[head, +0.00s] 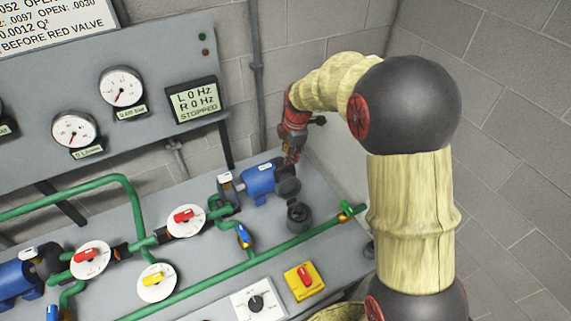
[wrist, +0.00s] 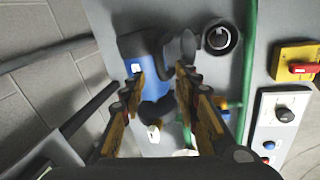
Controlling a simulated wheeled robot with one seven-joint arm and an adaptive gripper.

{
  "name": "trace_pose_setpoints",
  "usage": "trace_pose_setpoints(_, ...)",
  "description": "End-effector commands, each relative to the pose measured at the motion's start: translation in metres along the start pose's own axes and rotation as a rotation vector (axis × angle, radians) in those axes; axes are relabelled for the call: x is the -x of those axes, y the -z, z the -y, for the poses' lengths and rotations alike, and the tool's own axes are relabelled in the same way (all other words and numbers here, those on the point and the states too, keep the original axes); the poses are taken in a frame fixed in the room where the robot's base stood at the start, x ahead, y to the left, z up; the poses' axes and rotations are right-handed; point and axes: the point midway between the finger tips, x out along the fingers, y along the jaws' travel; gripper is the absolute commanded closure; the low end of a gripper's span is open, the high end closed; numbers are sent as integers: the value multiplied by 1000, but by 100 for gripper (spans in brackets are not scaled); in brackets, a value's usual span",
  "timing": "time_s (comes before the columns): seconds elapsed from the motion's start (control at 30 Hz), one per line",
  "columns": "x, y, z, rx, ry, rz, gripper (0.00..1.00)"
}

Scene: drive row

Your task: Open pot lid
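The pot (head: 299,214) is a dark round cup on the grey bench, right of a blue motor (head: 260,180). Its mouth (wrist: 220,39) faces up, uncovered, with a pale inside in the wrist view. The dark round lid (head: 289,188) stands tilted up at the pot's edge, on the motor side; it also shows in the wrist view (wrist: 183,47). My gripper (head: 292,158) is above the motor's far end, beside the lid. In the wrist view my gripper (wrist: 160,74) is open, its fingers apart. The right fingertip is close to the lid; I cannot tell whether they touch.
A green pipe (head: 300,238) runs along the bench in front of the pot. A yellow box with a red switch (head: 304,280) and a white dial panel (head: 258,302) are nearer. The gauge panel (head: 150,115) and grey block walls (head: 500,130) stand behind and at right.

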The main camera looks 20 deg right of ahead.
Motion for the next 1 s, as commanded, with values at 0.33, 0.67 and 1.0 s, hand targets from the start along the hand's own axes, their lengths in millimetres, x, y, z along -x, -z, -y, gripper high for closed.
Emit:
trace_pose_setpoints(0.33, -13, 0, 0, 149, -3, 1, 68)
trace_pose_setpoints(0.67, -62, 0, 0, 147, -4, 1, 68)
trace_pose_setpoints(1.0, -79, 0, -1, 146, -6, 1, 68)
